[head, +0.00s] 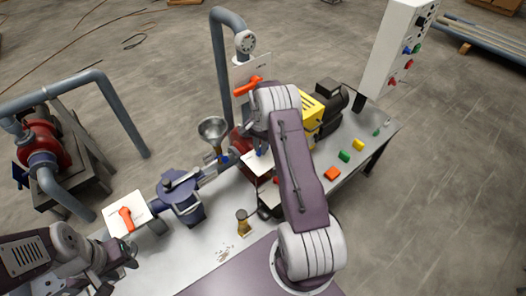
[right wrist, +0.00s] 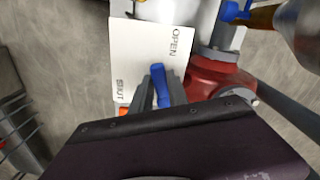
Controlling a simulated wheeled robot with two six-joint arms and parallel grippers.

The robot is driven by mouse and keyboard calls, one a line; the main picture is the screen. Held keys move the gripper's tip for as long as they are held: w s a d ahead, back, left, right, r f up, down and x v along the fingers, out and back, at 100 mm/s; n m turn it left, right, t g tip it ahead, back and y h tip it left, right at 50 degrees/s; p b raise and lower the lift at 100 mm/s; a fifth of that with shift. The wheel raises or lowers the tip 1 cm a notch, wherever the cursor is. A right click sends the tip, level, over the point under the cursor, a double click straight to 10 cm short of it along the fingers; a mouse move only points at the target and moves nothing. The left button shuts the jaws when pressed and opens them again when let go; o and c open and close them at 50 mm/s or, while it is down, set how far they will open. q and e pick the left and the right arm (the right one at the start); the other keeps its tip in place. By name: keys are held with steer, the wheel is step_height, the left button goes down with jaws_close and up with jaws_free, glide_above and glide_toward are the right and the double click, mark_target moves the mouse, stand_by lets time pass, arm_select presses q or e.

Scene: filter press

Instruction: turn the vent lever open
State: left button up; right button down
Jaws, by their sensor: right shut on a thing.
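A white plate (right wrist: 145,60) marked OPEN and SHUT shows in the right wrist view. A blue lever (right wrist: 162,85) stands at its edge, below the word OPEN. My right gripper (right wrist: 157,92) is shut on this lever, its grey fingers on the blue part. The plate's lettering does not name the lever as the vent. In the head view the white plate (head: 257,163) and a bit of blue show beside my right arm, which hides most of the gripper. My left gripper (head: 118,262) is at lower left, away from the lever; its jaw opening is unclear.
An orange lever (head: 126,218) on a white plate lies near my left gripper. Another orange lever (head: 248,87) is on the upright pipe. A funnel (head: 212,128), red pump body (right wrist: 215,78) and yellow motor (head: 312,112) crowd around. A brass-coloured piece (head: 243,222) stands on the table.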

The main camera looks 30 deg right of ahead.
steer(key=shift+w+a+m+b, duration=0.1)
steer(key=shift+w+m+b, duration=0.3)
steer(key=shift+m, duration=0.6)
steer(key=shift+w+a+m+b, duration=0.1)
steer(key=shift+w+m+b, duration=0.2)
steer(key=shift+m, duration=0.7)
steer(key=shift+w+r, duration=0.1)
steer(key=c, duration=1.3)
jaws_free()
step_height(320, 180, up, 9)
steer(key=shift+b, duration=1.15)
